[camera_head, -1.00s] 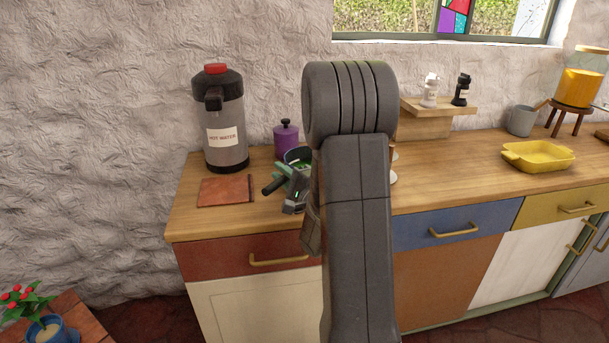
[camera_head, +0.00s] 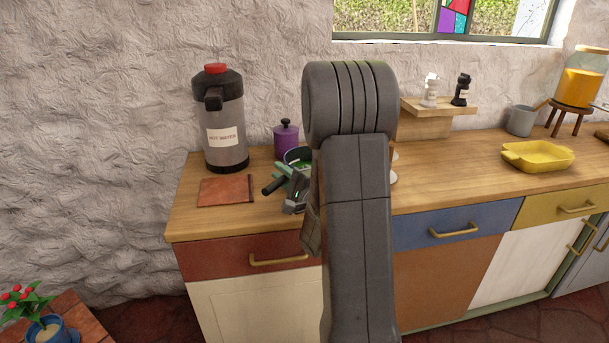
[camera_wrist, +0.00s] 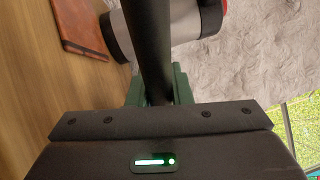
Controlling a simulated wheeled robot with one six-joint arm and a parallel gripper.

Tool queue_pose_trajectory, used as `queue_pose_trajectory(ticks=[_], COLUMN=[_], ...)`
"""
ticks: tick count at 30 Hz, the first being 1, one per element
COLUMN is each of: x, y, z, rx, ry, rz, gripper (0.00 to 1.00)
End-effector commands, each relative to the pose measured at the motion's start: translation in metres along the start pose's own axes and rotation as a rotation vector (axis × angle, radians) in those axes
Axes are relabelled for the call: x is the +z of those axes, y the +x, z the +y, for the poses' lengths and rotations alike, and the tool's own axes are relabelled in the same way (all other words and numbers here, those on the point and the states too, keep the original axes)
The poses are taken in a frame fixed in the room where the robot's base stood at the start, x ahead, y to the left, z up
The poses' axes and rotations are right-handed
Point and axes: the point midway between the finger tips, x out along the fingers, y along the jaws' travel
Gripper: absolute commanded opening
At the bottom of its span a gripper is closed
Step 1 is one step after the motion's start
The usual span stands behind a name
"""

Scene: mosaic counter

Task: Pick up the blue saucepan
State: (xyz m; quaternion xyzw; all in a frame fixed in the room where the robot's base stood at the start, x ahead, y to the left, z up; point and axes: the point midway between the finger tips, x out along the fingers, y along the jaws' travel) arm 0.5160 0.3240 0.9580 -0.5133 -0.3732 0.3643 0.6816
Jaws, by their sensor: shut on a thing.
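The saucepan is mostly hidden behind my arm in the head view, where its dark rim (camera_head: 297,151) and the end of its black handle (camera_head: 272,187) show at the left of the arm. My gripper (camera_head: 287,177) is at the handle, above the wooden counter. In the wrist view, the black handle (camera_wrist: 150,45) runs between the green fingers of my gripper (camera_wrist: 158,88), which are shut on it. The pan's bowl is out of the wrist view. I cannot tell whether the pan touches the counter.
A hot water dispenser (camera_head: 225,120) stands left of the pan, behind a reddish-brown board (camera_head: 226,190). A purple lidded jar (camera_head: 286,140) is close behind the pan. A yellow dish (camera_head: 538,157) and a grey mug (camera_head: 520,121) are at the right.

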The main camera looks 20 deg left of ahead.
Motion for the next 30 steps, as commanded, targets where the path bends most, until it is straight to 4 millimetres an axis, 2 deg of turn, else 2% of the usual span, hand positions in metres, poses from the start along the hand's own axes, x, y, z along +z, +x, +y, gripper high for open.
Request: queue_pose_trajectory(ticks=[7,11,24,30], x=[0.0,0.002,0.016,0.019], y=[0.001,0.002,0.011,0.014], z=[-0.003,-0.011,-0.079,-0.097], rx=[-0.004,-0.006,-0.008,-0.006], ry=[-0.003,-0.005,-0.006,-0.005], rz=[-0.001,-0.002,-0.003,-0.003], gripper=[0.0,0.0,0.0,0.0])
